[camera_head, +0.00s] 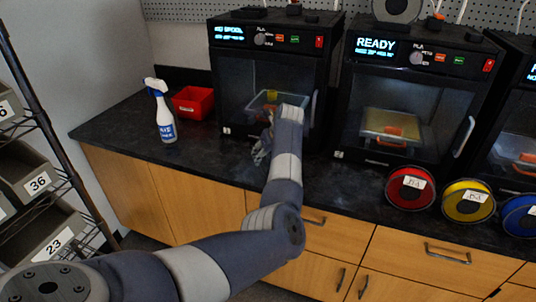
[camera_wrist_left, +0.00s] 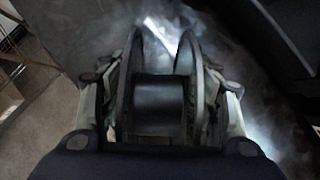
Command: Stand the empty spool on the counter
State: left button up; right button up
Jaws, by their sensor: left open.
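The empty spool (camera_wrist_left: 160,103) is dark, with two round flanges and a bare black hub. In the left wrist view it lies between the fingers of my left gripper (camera_wrist_left: 166,85), its flanges close to the fingers on either side. The gripper is open around it. Whether the fingers touch the flanges cannot be told. In the head view my left gripper (camera_head: 262,150) is low over the black counter (camera_head: 115,128), in front of the left printer, mostly hidden by my wrist. The spool cannot be made out there. My right gripper is not in view.
The left printer (camera_head: 228,85) reads "NO SPOOL"; the middle printer (camera_head: 352,95) reads "READY". A spray bottle (camera_head: 165,118) and red bin (camera_head: 193,102) stand left of my gripper. Red (camera_head: 397,196) and yellow (camera_head: 469,210) spools stand at right. The counter's left end is clear.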

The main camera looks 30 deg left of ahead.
pick_arm(q)
jog(key=b+v, duration=0.1)
jog(key=v, duration=1.1)
jog(key=shift+f, duration=0.1)
